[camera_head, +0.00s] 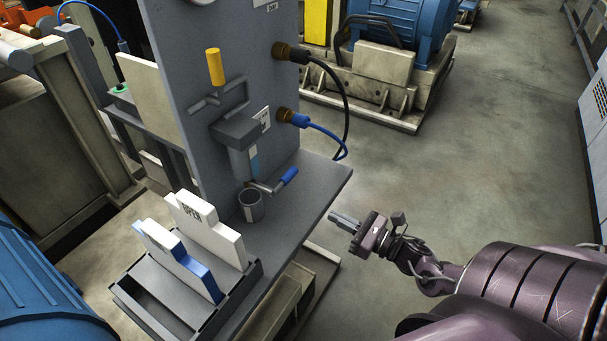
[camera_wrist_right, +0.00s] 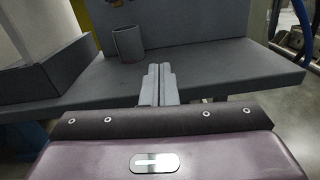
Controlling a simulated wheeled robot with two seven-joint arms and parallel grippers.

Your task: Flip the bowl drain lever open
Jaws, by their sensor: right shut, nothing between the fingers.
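The bowl drain lever (camera_head: 286,178) has a blue grip and sits at the bottom of a grey filter bowl (camera_head: 243,163) on the upright panel. The grip points right and slightly up. A grey cup (camera_head: 250,205) stands on the shelf below the bowl. My right gripper (camera_head: 333,217) is shut and empty, to the right of the shelf edge and apart from the lever. In the right wrist view its closed fingers (camera_wrist_right: 160,77) point toward the shelf, with the cup (camera_wrist_right: 128,44) to their left. The lever is not clearly seen there. My left gripper is not in view.
A yellow-handled valve (camera_head: 215,67) is above the bowl. Black and blue hoses (camera_head: 325,128) loop out from the panel's right side. A rack (camera_head: 247,277) with upright tags, one reading OPEN, stands on the shelf's front left. Floor right of the shelf is clear.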

